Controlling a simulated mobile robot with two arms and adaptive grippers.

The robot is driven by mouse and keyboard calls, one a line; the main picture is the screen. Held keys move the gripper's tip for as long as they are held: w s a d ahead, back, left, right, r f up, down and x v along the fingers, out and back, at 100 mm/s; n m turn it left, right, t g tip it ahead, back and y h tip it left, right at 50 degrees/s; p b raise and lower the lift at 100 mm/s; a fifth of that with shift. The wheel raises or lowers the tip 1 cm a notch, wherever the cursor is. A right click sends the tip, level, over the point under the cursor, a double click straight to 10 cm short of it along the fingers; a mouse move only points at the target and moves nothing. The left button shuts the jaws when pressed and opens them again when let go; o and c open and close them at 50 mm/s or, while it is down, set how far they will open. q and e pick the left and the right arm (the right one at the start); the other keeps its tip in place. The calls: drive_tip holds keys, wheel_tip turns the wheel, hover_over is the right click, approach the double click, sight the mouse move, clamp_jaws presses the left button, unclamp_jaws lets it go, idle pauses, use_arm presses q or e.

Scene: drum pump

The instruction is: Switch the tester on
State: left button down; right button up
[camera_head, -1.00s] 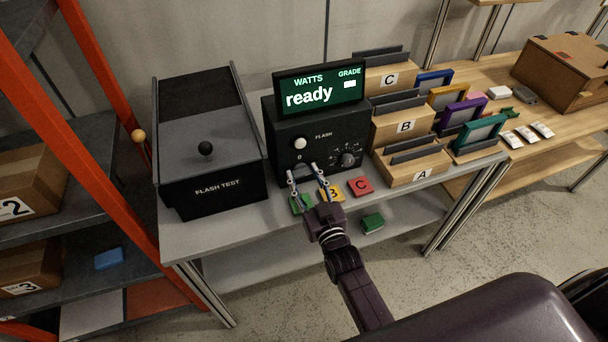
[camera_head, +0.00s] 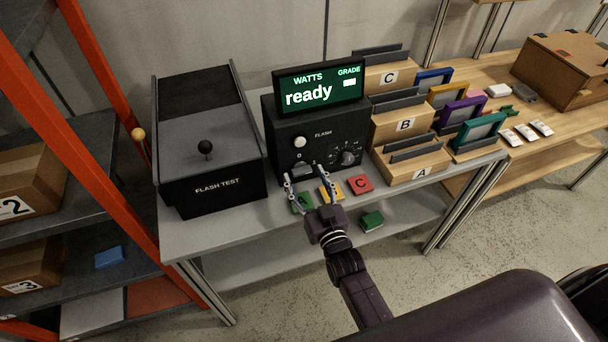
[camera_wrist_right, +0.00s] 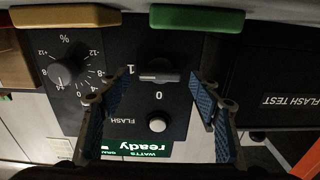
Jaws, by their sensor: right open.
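The black tester (camera_head: 314,140) stands on the grey bench. Its screen (camera_head: 320,93) is lit and reads "ready". Its rotary switch (camera_wrist_right: 157,77) shows in the right wrist view, which is upside down. The switch bar lies sideways, with its pale mark toward the "1"; the "0" is beneath it in that view. My right gripper (camera_head: 303,174) is open in front of the tester's lower front, with one finger on each side of the switch. It holds nothing, and both fingers look apart from the switch. My left gripper is not in view.
The white FLASH button (camera_head: 300,142) and percent dial (camera_head: 349,156) are close to the switch. Green (camera_head: 302,203), yellow (camera_head: 331,191) and red (camera_head: 360,185) pads lie along the bench front. The flash test box (camera_head: 209,150) stands left, the wooden racks (camera_head: 412,170) right.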

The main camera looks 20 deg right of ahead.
drive_tip(key=s, duration=1.1)
drive_tip(key=shift+d, duration=0.2)
drive_tip(key=s+a+f+g, duration=0.1)
drive_tip(key=s+f+g, duration=0.25)
drive_tip(key=f, duration=0.65)
drive_tip(key=s+f+n+g+y, duration=0.15)
drive_tip(key=s+f, duration=0.35)
drive_tip(key=f, duration=0.5)
drive_tip(key=s+a+f+g+h, duration=0.1)
drive_tip(key=s+f+g, duration=0.3)
drive_tip(key=f, duration=0.6)
drive_tip(key=s+d+f+g, duration=0.2)
drive_tip(key=s+f, duration=0.3)
drive_tip(key=s, duration=0.3)
drive_tip(key=s+d+f+g, duration=0.3)
drive_tip(key=s+f, duration=0.3)
drive_tip(key=s, duration=0.3)
drive_tip(key=s+d+f+g+h, duration=0.1)
drive_tip(key=s+d+f+g, duration=0.1)
drive_tip(key=s+f, duration=0.3)
drive_tip(key=s+g, duration=0.1)
drive_tip(key=s, duration=0.3)
drive_tip(key=shift+d+f+n, duration=0.15)
drive_tip(key=shift+d+n, duration=0.2)
drive_tip(key=shift+c, duration=0.5)
